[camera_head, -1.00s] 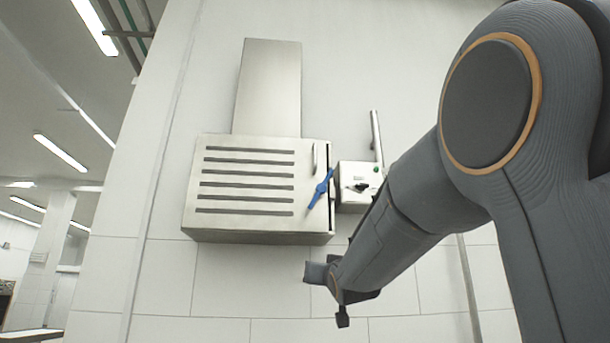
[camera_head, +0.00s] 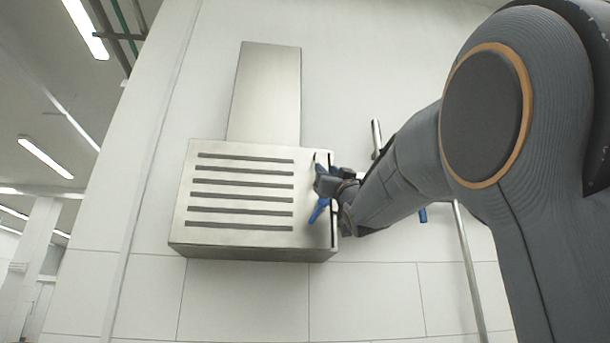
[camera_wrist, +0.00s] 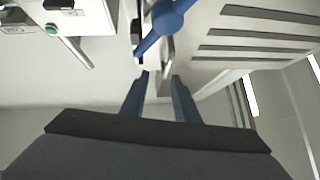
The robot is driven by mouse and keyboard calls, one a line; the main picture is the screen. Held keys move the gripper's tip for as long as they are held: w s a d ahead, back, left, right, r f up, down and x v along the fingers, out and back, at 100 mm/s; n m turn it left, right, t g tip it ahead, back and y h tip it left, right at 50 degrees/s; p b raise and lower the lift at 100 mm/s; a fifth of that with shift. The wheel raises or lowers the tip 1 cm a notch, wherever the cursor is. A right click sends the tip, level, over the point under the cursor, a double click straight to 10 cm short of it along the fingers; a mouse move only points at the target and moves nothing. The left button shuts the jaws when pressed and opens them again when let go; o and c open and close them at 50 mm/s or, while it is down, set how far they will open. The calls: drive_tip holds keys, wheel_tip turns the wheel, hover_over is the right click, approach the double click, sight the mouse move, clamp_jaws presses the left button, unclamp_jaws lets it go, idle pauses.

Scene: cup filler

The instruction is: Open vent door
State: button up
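The vent is a steel wall box whose slotted front door (camera_head: 240,228) faces me, with a narrow dark gap along its right edge. The door looks shut. A blue turning latch (camera_head: 318,212) sits tilted at that edge, partly hidden by my gripper (camera_head: 326,186). In the wrist view, the latch (camera_wrist: 165,18) lies just beyond my gripper (camera_wrist: 158,78). Its two blue fingers are apart with nothing clearly between them. The slim metal door handle (camera_head: 318,157) is partly covered in the head view. I cannot tell whether the fingers touch the latch.
A steel duct (camera_head: 265,95) rises above the vent. A control box (camera_wrist: 85,15) with a green button shows in the wrist view; my arm hides most of it in the head view. A pipe (camera_head: 470,265) runs down the wall at right. The wall below the vent is clear.

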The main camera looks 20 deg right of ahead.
drive_tip(key=shift+a+p+x, duration=0.2)
drive_tip(key=shift+p+x, duration=0.5)
drive_tip(key=shift+x, duration=0.45)
drive_tip(key=shift+a+p+x, duration=0.25)
drive_tip(key=shift+p+x, duration=0.4)
drive_tip(key=shift+x, duration=0.5)
drive_tip(key=shift+a+p+x, duration=0.2)
drive_tip(key=shift+p+x, duration=0.5)
drive_tip(key=shift+x, duration=0.45)
drive_tip(key=shift+w+f, duration=0.1)
clamp_jaws()
drive_tip(key=shift+d, duration=0.15)
